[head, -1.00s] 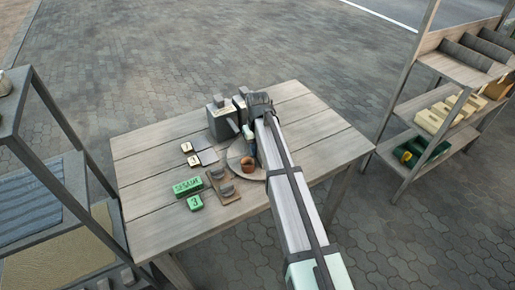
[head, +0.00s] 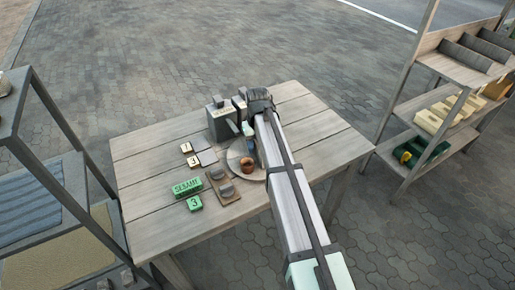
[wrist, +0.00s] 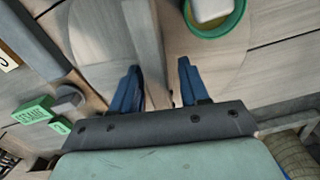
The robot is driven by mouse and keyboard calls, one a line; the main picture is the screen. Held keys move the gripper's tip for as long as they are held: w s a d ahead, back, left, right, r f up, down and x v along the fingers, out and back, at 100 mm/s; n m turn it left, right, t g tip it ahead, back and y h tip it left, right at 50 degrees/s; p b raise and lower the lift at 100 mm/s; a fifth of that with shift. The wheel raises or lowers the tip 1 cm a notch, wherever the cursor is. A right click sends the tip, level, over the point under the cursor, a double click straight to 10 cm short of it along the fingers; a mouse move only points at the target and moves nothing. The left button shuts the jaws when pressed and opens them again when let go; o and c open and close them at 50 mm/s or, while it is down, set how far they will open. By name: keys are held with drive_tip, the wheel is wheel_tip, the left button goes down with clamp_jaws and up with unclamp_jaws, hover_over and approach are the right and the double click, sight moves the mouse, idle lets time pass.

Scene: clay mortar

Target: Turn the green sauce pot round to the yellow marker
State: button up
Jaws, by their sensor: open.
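The green sauce pot (wrist: 238,22), with pale contents, stands on a round wooden board (wrist: 185,55) at the top of the wrist view. In the head view it is partly hidden beside my arm (head: 247,129). My gripper (wrist: 160,80) has blue fingers set apart. A grey wooden bar (wrist: 146,40) runs up between the fingers over the board; I cannot tell whether a finger touches it. The pot is ahead of the right finger, outside the gap. I cannot make out a yellow marker for certain.
A brown clay pot (head: 248,165) stands on the board. Left of it are a wooden tray (head: 224,190) with grey pieces, green blocks (head: 187,186) and cream number cards (head: 187,147). A grey box (head: 222,122) stands behind. The table's left and right sides are clear.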

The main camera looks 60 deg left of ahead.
wheel_tip(320, 180, up, 12)
idle(0.4)
drive_tip(key=shift+c, duration=0.4)
